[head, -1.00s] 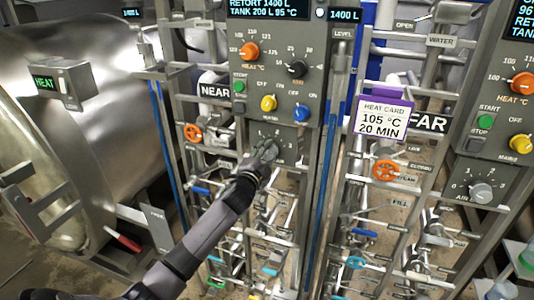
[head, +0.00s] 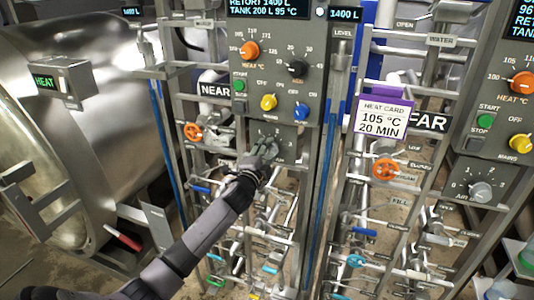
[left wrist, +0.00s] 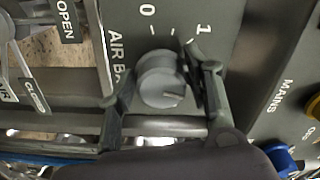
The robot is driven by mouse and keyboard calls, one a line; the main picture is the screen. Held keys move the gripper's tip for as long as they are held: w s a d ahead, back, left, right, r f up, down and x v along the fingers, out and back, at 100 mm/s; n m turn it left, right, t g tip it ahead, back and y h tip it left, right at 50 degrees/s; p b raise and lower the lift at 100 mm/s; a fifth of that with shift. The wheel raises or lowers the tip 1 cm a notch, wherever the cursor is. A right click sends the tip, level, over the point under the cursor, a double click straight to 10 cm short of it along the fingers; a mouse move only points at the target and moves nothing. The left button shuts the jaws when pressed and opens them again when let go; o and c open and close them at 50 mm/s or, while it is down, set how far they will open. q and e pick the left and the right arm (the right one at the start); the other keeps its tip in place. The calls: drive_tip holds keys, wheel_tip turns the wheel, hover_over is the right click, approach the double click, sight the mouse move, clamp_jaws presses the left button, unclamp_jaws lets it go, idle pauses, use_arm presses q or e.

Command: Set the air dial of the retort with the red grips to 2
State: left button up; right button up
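The grey air dial (left wrist: 160,80) of the NEAR panel shows in the left wrist view, with 0 and 1 printed beside it. Its white mark points roughly between 1 and the hidden 2. My left gripper (left wrist: 164,86) has one finger on each side of the dial, apparently touching it. In the head view my left gripper (head: 262,150) covers most of this dial, below the yellow and blue knobs. A red grip (head: 123,240) is at the vessel on the left. My right gripper is not in view.
The yellow knob (head: 268,102) and blue knob (head: 301,111) sit just above the dial. Pipes and valve handles crowd the space below. The FAR panel has its own air dial (head: 481,190) at the right. A heat card (head: 381,118) hangs between the panels.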

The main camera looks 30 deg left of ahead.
use_arm(q)
drive_tip(key=shift+o, duration=1.2)
drive_tip(key=shift+s, duration=0.15)
drive_tip(key=v, duration=1.1)
drive_tip(key=shift+s, duration=0.35)
